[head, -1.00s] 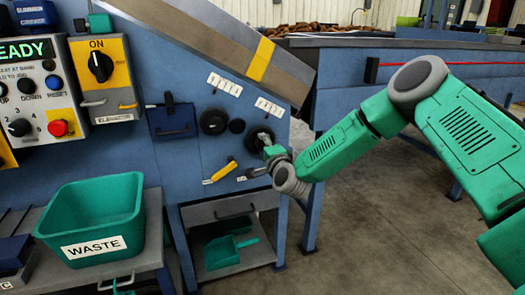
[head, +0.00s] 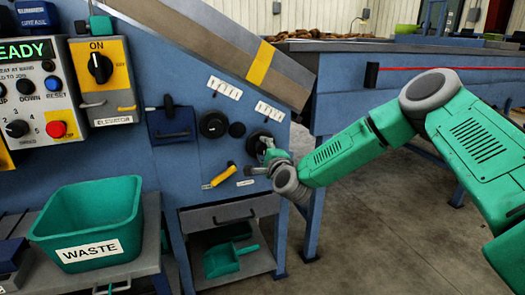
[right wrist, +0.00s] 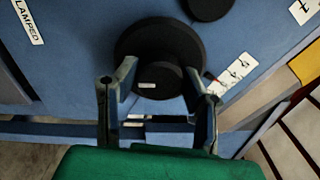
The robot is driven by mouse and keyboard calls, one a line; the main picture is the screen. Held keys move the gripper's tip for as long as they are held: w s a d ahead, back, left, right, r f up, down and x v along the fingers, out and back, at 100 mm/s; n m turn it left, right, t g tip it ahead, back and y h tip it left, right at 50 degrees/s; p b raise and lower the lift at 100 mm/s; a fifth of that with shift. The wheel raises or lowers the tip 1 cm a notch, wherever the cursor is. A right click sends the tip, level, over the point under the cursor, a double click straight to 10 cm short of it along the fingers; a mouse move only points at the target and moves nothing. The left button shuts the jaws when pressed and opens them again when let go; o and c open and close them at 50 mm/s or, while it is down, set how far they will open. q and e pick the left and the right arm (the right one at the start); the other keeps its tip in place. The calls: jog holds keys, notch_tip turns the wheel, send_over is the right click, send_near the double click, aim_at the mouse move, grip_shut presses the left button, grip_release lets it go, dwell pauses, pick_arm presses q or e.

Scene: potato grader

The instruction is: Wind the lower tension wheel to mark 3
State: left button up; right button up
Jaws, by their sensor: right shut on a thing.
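The lower tension wheel (head: 256,139) is a black round wheel on the blue panel, at the right below a small white scale (head: 270,110). My right gripper (head: 267,147) is at this wheel and partly covers it. In the right wrist view the wheel (right wrist: 160,40) is close, with a thick hub bearing a small pale label. The two fingers of my right gripper (right wrist: 157,85) stand on either side of the hub, shut on it. The scale also shows there (right wrist: 235,74), but its pointer is too small to read. My left gripper is not in view.
A yellow-handled lever (head: 223,175) is just below left of my gripper. A green WASTE bin (head: 90,222) stands at the left. Floor at right is open.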

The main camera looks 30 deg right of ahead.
jog(key=o, duration=1.1)
jog(key=shift+s+d+f, duration=0.2)
jog(key=shift+f, duration=0.25)
jog(key=shift+o, duration=0.2)
jog(key=shift+d+r, duration=0.1)
jog(key=v, duration=1.1)
jog(key=shift+s, duration=0.4)
